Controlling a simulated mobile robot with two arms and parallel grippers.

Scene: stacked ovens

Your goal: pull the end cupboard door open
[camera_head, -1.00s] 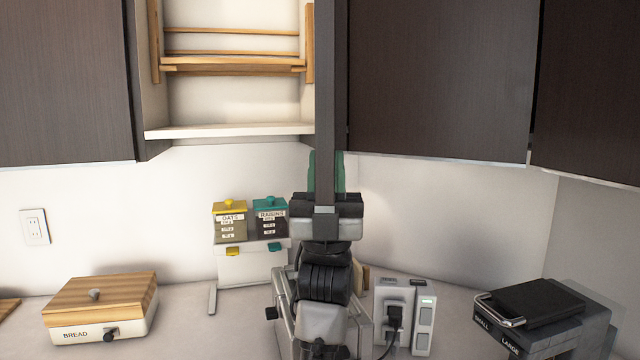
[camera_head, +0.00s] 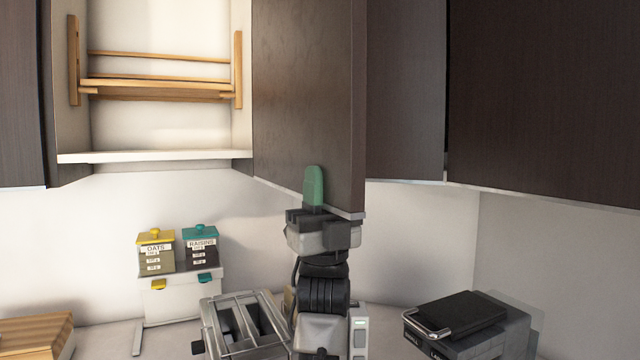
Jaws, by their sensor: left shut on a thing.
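The cupboard door (camera_head: 308,90) is a dark wood panel. It stands swung out from the right side of an open cupboard (camera_head: 155,157), with its inner face toward me. My left gripper (camera_head: 328,196) is shut on the door near its lower front corner. One green finger lies against the inner face; the other finger is hidden behind the panel. My right gripper is not in view.
Closed dark cupboards (camera_head: 545,95) hang at the right, close to the open door. A wooden rack (camera_head: 160,88) is inside the open cupboard. Below are a toaster (camera_head: 245,325), oats and raisins dispensers (camera_head: 180,295), a black-topped appliance (camera_head: 465,315) and a wooden-lidded box (camera_head: 35,335).

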